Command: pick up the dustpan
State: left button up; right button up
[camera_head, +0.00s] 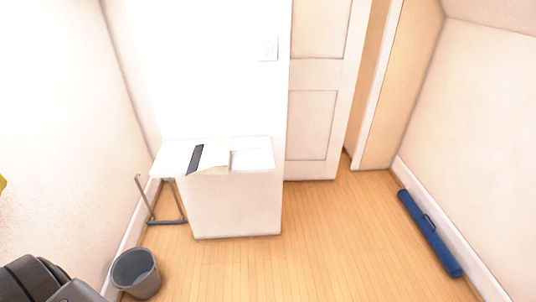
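No object in the head view is clearly recognisable as a dustpan. On top of the white cabinet (237,205) lies a flat, pale cream piece (214,158) with a dark strip (195,159) along its left side. It may be the dustpan, but it is too small to tell. It hangs slightly over the cabinet's front edge. Neither of my grippers is in view. Dark rounded parts at the lower left corner look like my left arm, away from the cabinet.
A grey bucket (136,273) stands by the left wall. A thin-legged metal frame (166,221) is beside the cabinet. A rolled blue mat (430,234) lies along the right wall. A pale door (314,95) is behind. The wooden floor (330,245) is clear between cabinet and mat.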

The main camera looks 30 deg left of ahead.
aim_at(210, 156)
jog(key=z, duration=0.1)
jog(key=i, duration=3.75)
jog(key=u, duration=2.7)
